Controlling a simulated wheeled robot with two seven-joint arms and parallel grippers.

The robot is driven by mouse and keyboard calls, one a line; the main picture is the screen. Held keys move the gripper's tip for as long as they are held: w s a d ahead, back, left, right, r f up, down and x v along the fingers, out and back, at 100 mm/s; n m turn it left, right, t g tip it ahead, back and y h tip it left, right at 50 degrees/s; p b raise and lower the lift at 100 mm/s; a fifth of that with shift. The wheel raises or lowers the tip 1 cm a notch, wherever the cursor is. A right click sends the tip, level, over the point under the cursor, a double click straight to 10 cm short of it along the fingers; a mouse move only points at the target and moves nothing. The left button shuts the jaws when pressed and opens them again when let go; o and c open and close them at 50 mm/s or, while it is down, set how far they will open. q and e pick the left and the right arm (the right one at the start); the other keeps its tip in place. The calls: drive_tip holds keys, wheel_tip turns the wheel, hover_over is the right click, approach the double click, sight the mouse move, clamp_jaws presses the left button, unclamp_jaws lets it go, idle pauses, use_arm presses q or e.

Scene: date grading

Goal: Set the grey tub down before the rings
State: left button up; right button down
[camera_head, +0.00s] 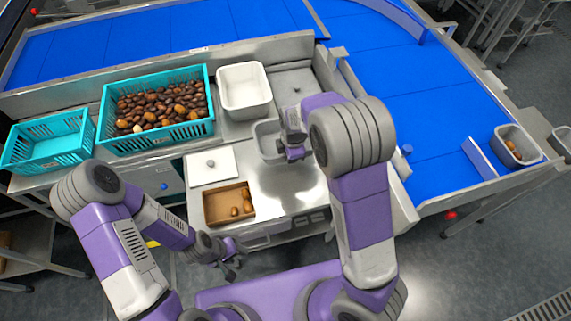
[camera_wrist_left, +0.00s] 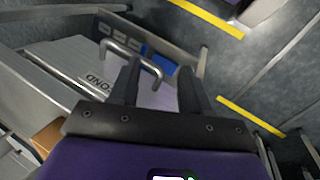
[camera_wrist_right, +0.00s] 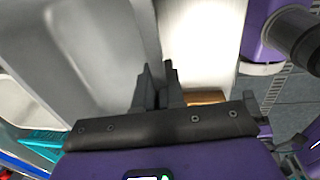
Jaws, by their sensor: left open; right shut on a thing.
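The grey tub (camera_head: 264,141) is at the middle of the steel worktop in the head view, partly hidden by my right gripper (camera_head: 290,152). In the right wrist view, the right fingers (camera_wrist_right: 158,85) are shut on the wall of the grey tub (camera_wrist_right: 105,40). Whether the tub touches the worktop is hard to tell. My left gripper (camera_head: 230,262) is open and empty, low in front of the worktop's edge. In the left wrist view its fingers (camera_wrist_left: 158,88) stand apart near a metal handle (camera_wrist_left: 130,55). I cannot make out any rings.
A white tub (camera_head: 245,108) stands just behind the grey tub. A teal crate of dates (camera_head: 158,142) and an emptier teal crate (camera_head: 45,150) are at left. A white lid-like plate (camera_head: 211,168) and a brown tray (camera_head: 218,208) with dates lie nearer. Blue conveyors (camera_head: 420,110) run behind and right.

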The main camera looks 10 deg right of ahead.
drive_tip(key=b, duration=0.3)
approach(290, 177)
drive_tip(key=f, duration=0.5)
drive_tip(key=shift+w+a+f, duration=0.1)
drive_tip(key=shift+w+f, duration=0.05)
drive_tip(key=shift+w, duration=0.2)
drive_tip(key=shift+w+f, duration=0.1)
drive_tip(key=shift+f, duration=0.15)
drive_tip(key=shift+f, duration=0.15)
drive_tip(key=c, duration=1.3)
unclamp_jaws()
drive_tip(key=shift+o, duration=0.3)
